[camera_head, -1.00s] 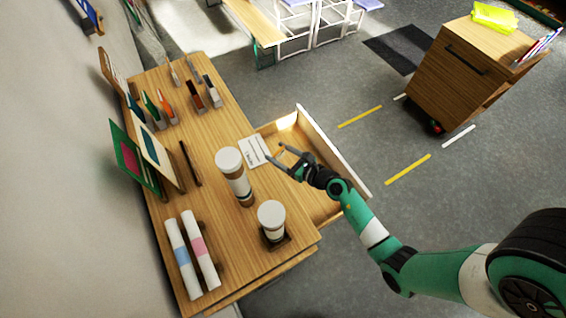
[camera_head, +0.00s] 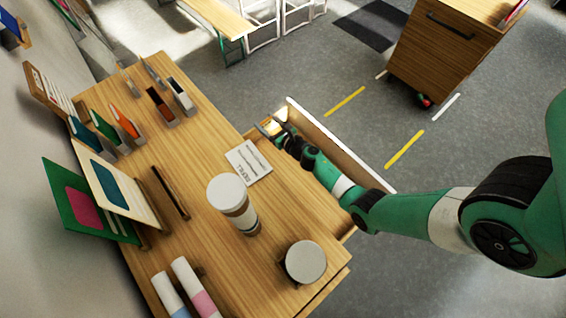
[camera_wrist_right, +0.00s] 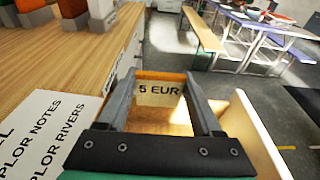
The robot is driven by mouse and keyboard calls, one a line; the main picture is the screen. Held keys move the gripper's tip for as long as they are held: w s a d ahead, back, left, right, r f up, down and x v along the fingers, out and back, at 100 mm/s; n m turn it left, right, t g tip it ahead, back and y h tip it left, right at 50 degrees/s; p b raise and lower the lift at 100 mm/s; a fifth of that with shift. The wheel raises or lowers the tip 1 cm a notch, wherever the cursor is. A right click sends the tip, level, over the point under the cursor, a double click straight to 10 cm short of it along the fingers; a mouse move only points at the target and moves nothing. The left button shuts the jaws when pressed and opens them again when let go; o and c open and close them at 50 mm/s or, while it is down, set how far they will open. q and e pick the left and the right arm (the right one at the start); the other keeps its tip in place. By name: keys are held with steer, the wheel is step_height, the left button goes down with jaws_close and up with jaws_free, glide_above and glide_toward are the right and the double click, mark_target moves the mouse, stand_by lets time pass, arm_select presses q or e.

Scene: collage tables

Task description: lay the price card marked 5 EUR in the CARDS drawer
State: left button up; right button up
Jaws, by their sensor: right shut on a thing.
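The price card marked 5 EUR (camera_wrist_right: 160,88) is between the fingertips of my right gripper (camera_wrist_right: 161,80), with its print facing the wrist camera. In the head view my right gripper (camera_head: 268,128) is shut on it over the far end of an open drawer (camera_head: 338,147). The card shows there only as a small yellowish patch. The drawer's pale wall (camera_wrist_right: 252,125) and wooden inside show below and right of the fingers in the wrist view. I cannot read a CARDS label. I cannot tell whether the card touches the drawer. My left gripper is not in view.
A printed white sheet (camera_head: 248,162) lies on the desk (camera_head: 205,140) beside the drawer. Several stands line the left side.

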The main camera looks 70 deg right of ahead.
steer(key=s+a+f+b, duration=0.6)
steer(key=s+f, duration=0.3)
steer(key=s, duration=0.3)
steer(key=shift+s+a+f, duration=0.2)
steer(key=shift+s+a, duration=0.05)
steer(key=shift+a, duration=0.1)
steer(key=f+b, duration=0.3)
steer(key=f, duration=0.1)
steer(key=shift+s+a+b, duration=0.2)
steer(key=shift+s+b, duration=0.15)
steer(key=shift+r, duration=0.1)
steer(key=shift+w, duration=0.1)
steer(key=shift+f+b, duration=0.6)
steer(key=shift+f, duration=0.1)
steer(key=o, duration=1.3)
steer(key=shift+r, duration=0.1)
